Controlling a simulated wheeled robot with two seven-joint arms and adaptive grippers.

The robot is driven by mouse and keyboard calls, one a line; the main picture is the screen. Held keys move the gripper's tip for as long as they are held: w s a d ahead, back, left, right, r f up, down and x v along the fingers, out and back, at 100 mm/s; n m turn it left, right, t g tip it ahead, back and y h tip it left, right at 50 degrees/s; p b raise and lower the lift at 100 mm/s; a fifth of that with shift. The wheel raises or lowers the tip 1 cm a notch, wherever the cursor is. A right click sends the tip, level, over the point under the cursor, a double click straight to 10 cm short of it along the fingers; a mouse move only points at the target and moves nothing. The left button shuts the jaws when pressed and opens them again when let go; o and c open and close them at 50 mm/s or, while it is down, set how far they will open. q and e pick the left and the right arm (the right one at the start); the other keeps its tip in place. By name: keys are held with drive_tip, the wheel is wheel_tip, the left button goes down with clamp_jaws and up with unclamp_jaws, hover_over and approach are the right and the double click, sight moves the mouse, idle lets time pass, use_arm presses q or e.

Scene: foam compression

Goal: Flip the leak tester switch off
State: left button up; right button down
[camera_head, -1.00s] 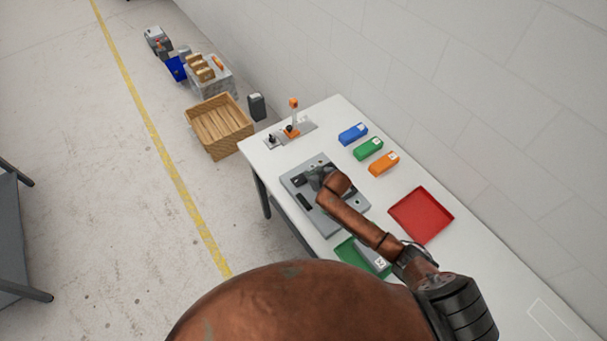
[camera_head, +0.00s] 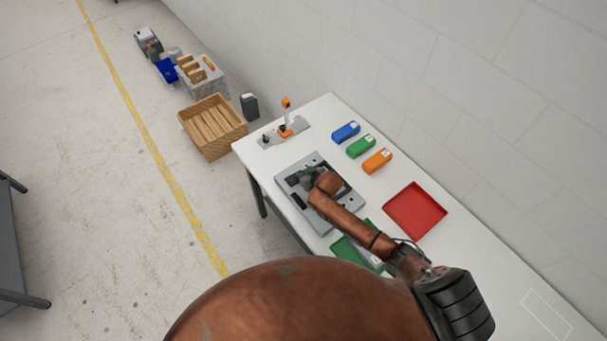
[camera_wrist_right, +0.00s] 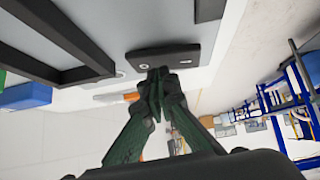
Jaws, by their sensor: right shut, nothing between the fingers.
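The leak tester, a grey flat unit with black parts on top (camera_head: 345,205), lies on the white table near its left edge. My right gripper (camera_head: 298,180) is over its upper left part, and my arm hides some of it. In the right wrist view, the gripper (camera_wrist_right: 160,74) is shut and empty. Its fingertips are at the edge of a dark block (camera_wrist_right: 165,57) with small round marks on the grey surface. They look close to or touching it; I cannot tell which. I cannot make out the switch's position. My left gripper is not in view.
Blue (camera_head: 346,131), green (camera_head: 361,146) and orange (camera_head: 377,161) blocks stand along the wall side. A red tray (camera_head: 415,211) and a partly covered green tray (camera_head: 346,252) flank my arm. An orange-topped fixture (camera_head: 286,128) stands at the far end.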

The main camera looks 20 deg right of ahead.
drive_tip(key=r+p, duration=0.4)
drive_tip(key=shift+d+r, duration=0.3)
drive_tip(key=shift+r, duration=0.1)
drive_tip(key=d+b+v, duration=0.1)
drive_tip(key=v, duration=0.8)
drive_tip(key=shift+s, duration=0.15)
drive_tip(key=shift+f, duration=0.1)
